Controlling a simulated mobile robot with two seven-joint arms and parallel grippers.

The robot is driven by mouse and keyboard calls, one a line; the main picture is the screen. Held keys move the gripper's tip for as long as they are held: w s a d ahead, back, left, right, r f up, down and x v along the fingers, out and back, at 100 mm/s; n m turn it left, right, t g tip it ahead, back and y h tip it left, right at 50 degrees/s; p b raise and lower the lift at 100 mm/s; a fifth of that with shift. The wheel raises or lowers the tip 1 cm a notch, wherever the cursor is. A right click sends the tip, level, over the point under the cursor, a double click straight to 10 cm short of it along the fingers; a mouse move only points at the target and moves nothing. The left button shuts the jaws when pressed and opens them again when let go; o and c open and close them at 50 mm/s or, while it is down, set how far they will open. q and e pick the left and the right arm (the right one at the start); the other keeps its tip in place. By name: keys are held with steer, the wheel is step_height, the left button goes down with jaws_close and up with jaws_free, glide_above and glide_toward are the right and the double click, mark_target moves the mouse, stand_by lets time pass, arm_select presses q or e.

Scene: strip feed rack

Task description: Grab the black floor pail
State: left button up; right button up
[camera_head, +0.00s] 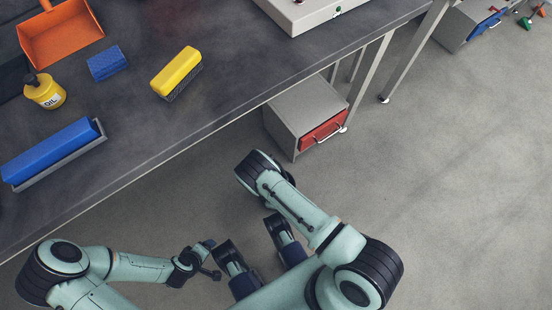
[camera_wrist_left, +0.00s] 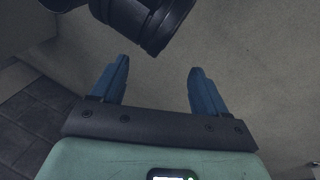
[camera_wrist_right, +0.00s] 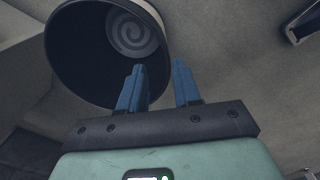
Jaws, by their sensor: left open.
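The black floor pail (camera_wrist_right: 78,60) shows in the right wrist view. Its round mouth faces the camera, and a grey spiral shows inside. My right gripper (camera_wrist_right: 158,72) has its fingers at the pail's right rim. One finger overlaps the mouth and the other is just outside it. The fingers are part-way apart, and I cannot tell whether they touch the wall. My left gripper (camera_wrist_left: 158,75) is open and empty in the left wrist view, over grey floor. I cannot make out the pail in the head view, where my arms cover part of the floor.
A dark workbench (camera_head: 130,130) fills the upper left, with a yellow brush (camera_head: 176,70), oil bottle (camera_head: 45,92), blue-topped block (camera_head: 52,152) and orange dustpan (camera_head: 62,35). A grey cabinet with a red drawer (camera_head: 322,132) stands beneath.

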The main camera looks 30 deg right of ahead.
step_height(320, 180, down, 5)
steer(key=shift+f+b, duration=0.1)
steer(key=shift+b, duration=1)
steer(key=shift+f, duration=0.25)
arm_select(q)
steer(key=w+a+f, duration=0.1)
steer(key=w+f, duration=0.1)
steer(key=f, duration=0.1)
steer(key=shift+a+y, duration=0.3)
steer(key=shift+a, duration=0.1)
arm_select(e)
steer(key=shift+c, duration=0.4)
jaws_close()
steer(key=shift+r, duration=0.1)
